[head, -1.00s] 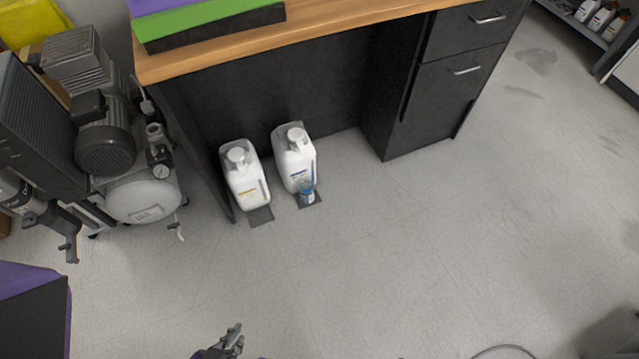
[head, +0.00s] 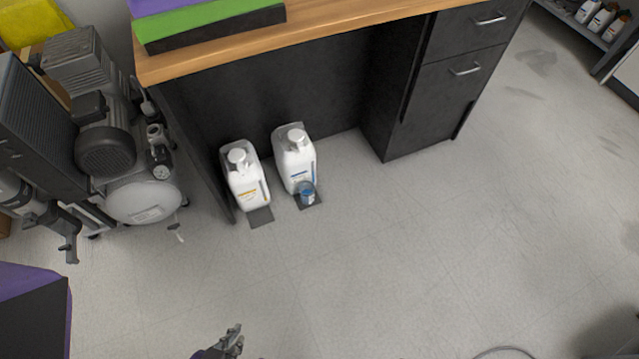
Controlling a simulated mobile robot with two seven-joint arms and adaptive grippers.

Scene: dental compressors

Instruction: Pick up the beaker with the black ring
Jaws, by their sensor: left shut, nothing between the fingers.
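A small clear and blue container (head: 307,194), perhaps a beaker, stands on a dark mat (head: 315,204) on the floor, in front of a white jug. It is too small to make out a black ring. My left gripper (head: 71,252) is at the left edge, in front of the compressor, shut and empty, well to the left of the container. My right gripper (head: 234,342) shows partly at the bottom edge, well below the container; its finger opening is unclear.
Two white jugs (head: 245,180) (head: 296,160) stand under the wooden desktop (head: 340,28). A compressor (head: 140,197) stands left of the desk. The floor (head: 400,250) in front is clear, with a cable (head: 505,348) at the bottom.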

